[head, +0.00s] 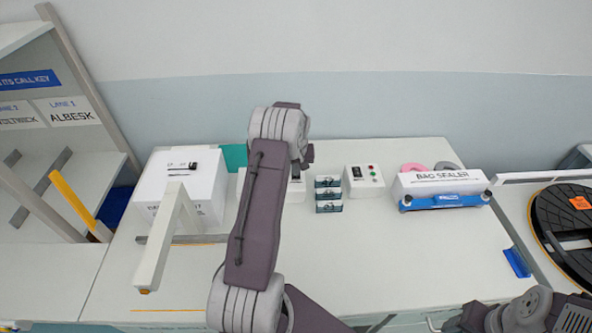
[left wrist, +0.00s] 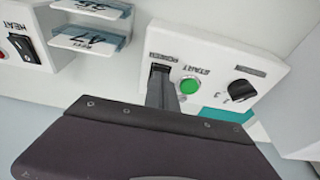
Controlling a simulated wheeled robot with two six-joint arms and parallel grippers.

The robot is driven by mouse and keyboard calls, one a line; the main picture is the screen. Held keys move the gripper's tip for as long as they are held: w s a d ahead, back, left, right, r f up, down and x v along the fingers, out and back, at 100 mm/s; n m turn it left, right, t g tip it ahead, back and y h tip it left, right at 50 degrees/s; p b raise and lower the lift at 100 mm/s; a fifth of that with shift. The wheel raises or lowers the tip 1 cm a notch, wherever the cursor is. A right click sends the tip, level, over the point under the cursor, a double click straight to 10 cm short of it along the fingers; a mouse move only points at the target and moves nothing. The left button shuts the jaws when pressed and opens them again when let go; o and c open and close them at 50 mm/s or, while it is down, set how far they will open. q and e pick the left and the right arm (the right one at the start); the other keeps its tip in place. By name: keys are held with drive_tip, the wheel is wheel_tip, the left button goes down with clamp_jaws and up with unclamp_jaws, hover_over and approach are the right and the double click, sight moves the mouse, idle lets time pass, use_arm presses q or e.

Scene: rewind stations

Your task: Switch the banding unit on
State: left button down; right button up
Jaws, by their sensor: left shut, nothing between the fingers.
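The white control panel (left wrist: 215,70) shows in the left wrist view with a dark rocker switch (left wrist: 158,70) under a POWER label, a green START button (left wrist: 189,87) and a black knob (left wrist: 243,89). In the head view my left arm covers most of this panel (head: 241,184). My left gripper (left wrist: 165,85) is shut and empty, its fingertips right at the rocker and partly hiding it. I cannot tell whether they touch it or which way it is tipped. A white box (head: 190,188) with partly covered lettering ending in UNIT stands left of the panel.
Stacked small card holders (head: 328,194) and a white HEAT box (head: 363,181) stand right of the panel. The bag sealer (head: 440,186) and a large black reel (head: 570,225) are farther right. The front table (head: 390,255) is mostly clear.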

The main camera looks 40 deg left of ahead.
use_arm(q)
drive_tip(key=shift+f, duration=0.25)
drive_tip(key=shift+f, duration=0.1)
drive_tip(key=shift+s+d+f+b, duration=0.1)
drive_tip(key=shift+s+f+b, duration=0.05)
drive_tip(key=shift+f+b, duration=0.35)
drive_tip(key=shift+r, duration=0.3)
drive_tip(key=shift+w+a+r+p, duration=0.35)
drive_tip(key=shift+w+a+p, duration=0.15)
drive_tip(key=shift+p, duration=0.2)
